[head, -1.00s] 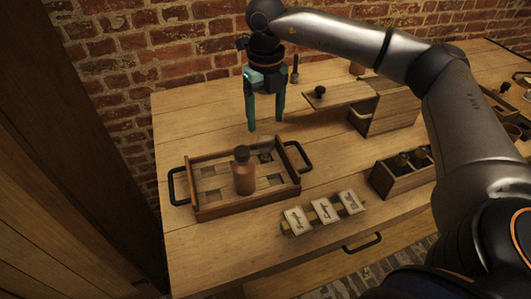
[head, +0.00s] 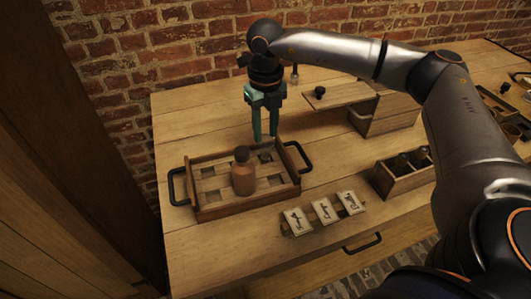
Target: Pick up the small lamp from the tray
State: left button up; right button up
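The wooden tray (head: 243,210) with black side handles stands on the left of the table. A small, dim greyish object (head: 266,156), which may be the small lamp, is in the tray's back right part; its outline is hard to make out. My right gripper (head: 265,139) points down just above that object at the tray's back edge. Its teal fingers are apart, with a narrow gap and nothing seen between them. I cannot tell whether the fingertips touch the object. My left gripper is not in view.
A brown bottle (head: 243,176) stands upright in the tray, left of the fingers. Three picture cards (head: 324,211) lie in front. A wooden box with dark jars (head: 403,175) and a larger box (head: 385,116) are to the right. A brick wall is behind.

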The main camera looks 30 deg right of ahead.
jog(key=shift+s+f, duration=0.1)
jog(key=shift+c, duration=1.4)
grip_shut()
jog(key=shift+s+f, duration=0.1)
